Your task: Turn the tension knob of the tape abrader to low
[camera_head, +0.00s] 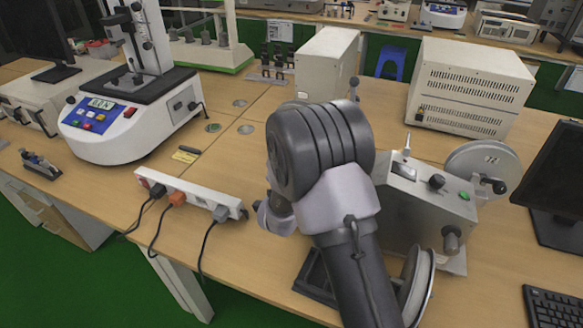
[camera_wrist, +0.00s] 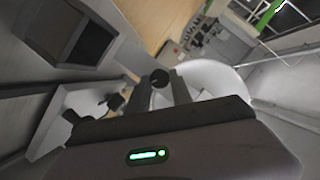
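The tape abrader (camera_head: 425,210) is a grey metal box right of my arm in the head view. Its face carries a small display (camera_head: 404,171), a black knob (camera_head: 437,182) and a green button (camera_head: 464,196). A larger grey knob (camera_head: 452,237) sits lower at the front. In the head view my gripper is hidden by my arm. In the wrist view my gripper (camera_wrist: 162,88) has its two fingers apart. A round dark knob (camera_wrist: 160,77) shows between or just beyond the fingertips; contact cannot be told. Its setting is unreadable.
White reels (camera_head: 485,168) stand beside the abrader, one more at its front (camera_head: 418,288). A power strip (camera_head: 190,192) with cables lies left of my arm. A cream instrument box (camera_head: 470,85) is behind, a monitor (camera_head: 555,180) at right. The table's middle left is mostly clear.

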